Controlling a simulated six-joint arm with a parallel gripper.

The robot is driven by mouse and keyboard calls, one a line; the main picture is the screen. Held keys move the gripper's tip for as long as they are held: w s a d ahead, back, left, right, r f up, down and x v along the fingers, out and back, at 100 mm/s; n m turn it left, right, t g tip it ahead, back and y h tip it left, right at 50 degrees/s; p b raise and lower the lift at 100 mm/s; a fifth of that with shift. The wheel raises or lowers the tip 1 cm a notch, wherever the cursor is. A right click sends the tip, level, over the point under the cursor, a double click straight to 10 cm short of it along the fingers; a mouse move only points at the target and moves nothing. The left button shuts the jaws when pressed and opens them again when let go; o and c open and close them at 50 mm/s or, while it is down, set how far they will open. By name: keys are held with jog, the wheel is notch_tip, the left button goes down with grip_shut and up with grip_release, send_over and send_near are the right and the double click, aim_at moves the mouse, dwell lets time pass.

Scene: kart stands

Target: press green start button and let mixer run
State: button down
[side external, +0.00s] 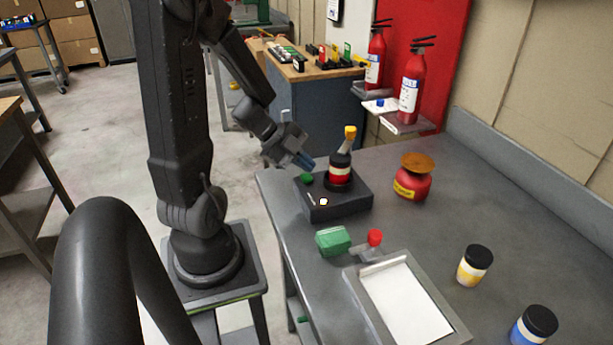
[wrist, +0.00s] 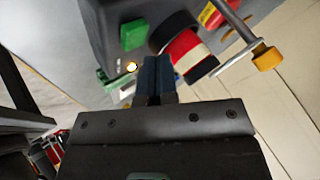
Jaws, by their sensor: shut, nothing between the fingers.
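The mixer (side external: 345,205) is a dark grey box on the grey bench, also seen in the wrist view (wrist: 100,28). A dark bottle with a red and white label (side external: 340,172) and yellow top stands on it. The green button (side external: 307,177) is on its top, near the left edge; it shows left of the fingertips in the wrist view (wrist: 133,35). A small lamp (side external: 323,202) on the box glows pale yellow, also in the wrist view (wrist: 131,67). My gripper (side external: 308,164), with blue fingers (wrist: 156,62), is shut and empty, just above the button, apparently apart from it.
A red pot with an orange-brown lid (side external: 412,178) stands right of the mixer. In front are a green block (side external: 333,240), a red knob (side external: 375,238) and a framed white sheet (side external: 405,305). Two jars (side external: 474,265) stand at the right. Fire extinguishers (side external: 412,85) are behind.

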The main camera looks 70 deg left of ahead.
aim_at(305, 177)
jog(key=shift+r, duration=2.55)
